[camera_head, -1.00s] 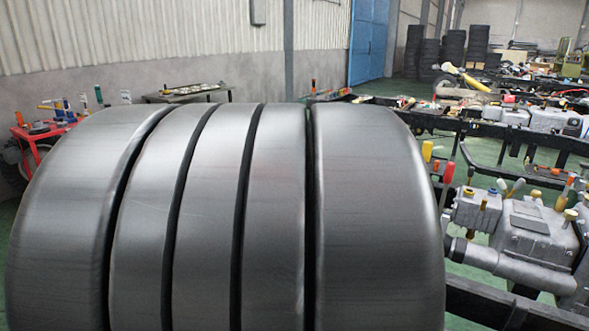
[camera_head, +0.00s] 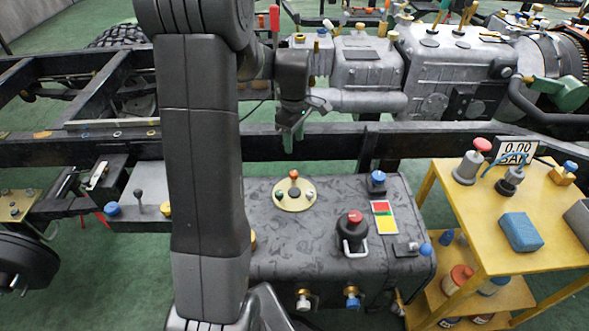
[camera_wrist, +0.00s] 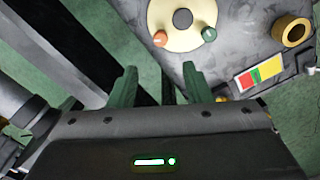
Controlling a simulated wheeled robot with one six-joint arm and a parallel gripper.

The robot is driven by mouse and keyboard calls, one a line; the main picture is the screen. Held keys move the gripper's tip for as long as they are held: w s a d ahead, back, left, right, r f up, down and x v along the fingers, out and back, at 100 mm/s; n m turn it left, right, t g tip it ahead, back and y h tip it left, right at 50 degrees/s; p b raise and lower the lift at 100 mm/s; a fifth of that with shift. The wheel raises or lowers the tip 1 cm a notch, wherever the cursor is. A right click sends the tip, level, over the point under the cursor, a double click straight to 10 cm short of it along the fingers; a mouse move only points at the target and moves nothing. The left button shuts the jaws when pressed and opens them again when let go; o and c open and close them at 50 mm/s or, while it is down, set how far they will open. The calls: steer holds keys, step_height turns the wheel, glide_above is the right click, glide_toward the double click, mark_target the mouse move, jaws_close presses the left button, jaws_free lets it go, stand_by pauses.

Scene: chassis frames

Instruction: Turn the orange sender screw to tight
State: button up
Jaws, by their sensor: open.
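The orange sender screw (camera_head: 294,174) stands on the far edge of a round cream sender plate (camera_head: 286,204) on top of the dark grey tank. A green screw (camera_head: 309,196) and a dark centre are on the same plate. My gripper (camera_head: 291,138) hangs beyond the plate, in front of the dark frame rail, apart from the screw. In the wrist view its two green fingers (camera_wrist: 161,80) are spread with nothing between them.
A red-topped black cap (camera_head: 353,228), a blue knob (camera_head: 377,179) and a red-yellow card (camera_head: 384,222) sit right of the plate on the tank. A yellow cart (camera_head: 488,262) stands at the right. Grey gearbox castings (camera_head: 368,68) lie behind the rail (camera_head: 340,146).

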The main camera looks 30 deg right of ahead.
mark_target(294, 173)
step_height(294, 173, down, 12)
steer(key=shift+f+b, duration=0.15)
steer(key=shift+b, duration=0.7)
jaws_close()
